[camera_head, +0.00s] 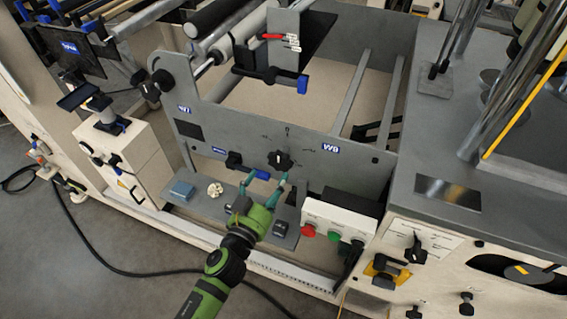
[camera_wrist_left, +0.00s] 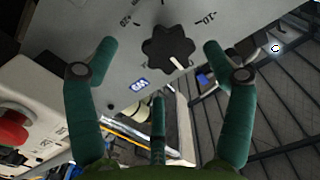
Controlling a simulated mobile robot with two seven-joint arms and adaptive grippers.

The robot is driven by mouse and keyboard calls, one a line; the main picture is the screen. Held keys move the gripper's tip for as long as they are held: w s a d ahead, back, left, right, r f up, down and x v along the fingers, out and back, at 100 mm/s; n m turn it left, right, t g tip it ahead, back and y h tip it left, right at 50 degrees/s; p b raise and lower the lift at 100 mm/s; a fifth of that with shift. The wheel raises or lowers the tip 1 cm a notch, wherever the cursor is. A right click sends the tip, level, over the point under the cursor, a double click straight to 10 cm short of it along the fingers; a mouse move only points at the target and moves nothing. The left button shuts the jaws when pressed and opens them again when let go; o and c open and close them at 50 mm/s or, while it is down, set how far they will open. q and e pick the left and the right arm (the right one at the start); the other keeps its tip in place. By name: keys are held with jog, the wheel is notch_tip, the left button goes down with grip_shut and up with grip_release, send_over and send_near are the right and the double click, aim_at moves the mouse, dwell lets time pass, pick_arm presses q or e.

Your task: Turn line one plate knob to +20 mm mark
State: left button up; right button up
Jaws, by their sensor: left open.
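The black lobed plate knob (camera_head: 280,160) sits on the grey side plate (camera_head: 325,170), left of the W8 label. In the left wrist view the knob (camera_wrist_left: 170,48) fills the space beyond my fingertips, and a white pointer line (camera_wrist_left: 177,63) shows on its lower right part. Dial marks stand around it: a -10 mark (camera_wrist_left: 207,17) at upper right and a mark that seems to read 20 (camera_wrist_left: 125,20) at upper left. My left gripper (camera_head: 266,178) is open just below and in front of the knob, its teal fingers spread to either side, apparently not touching. My right gripper is out of view.
A button box (camera_head: 340,222) with red and green buttons stands at lower right. A grey shelf (camera_head: 205,200) holding small items lies below the plate.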

aim_at(279, 162)
pick_arm(q)
jog(key=shift+w+d+r, duration=0.2)
jog(key=shift+w+r, duration=0.35)
jog(key=shift+w, duration=0.05)
jog(key=shift+w+d+r, duration=0.2)
jog(key=shift+w+r, duration=0.35)
jog(key=shift+w, duration=0.05)
jog(key=x, duration=0.3)
jog(key=shift+w+d+f, duration=0.1)
jog(key=shift+w+d, duration=0.05)
jog(key=shift+w, duration=0.15)
jog(key=shift+w+d, duration=0.2)
jog(key=shift+w, duration=0.25)
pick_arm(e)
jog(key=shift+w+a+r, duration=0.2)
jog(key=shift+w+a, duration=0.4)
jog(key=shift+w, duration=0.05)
pick_arm(q)
jog(key=c, duration=1.1)
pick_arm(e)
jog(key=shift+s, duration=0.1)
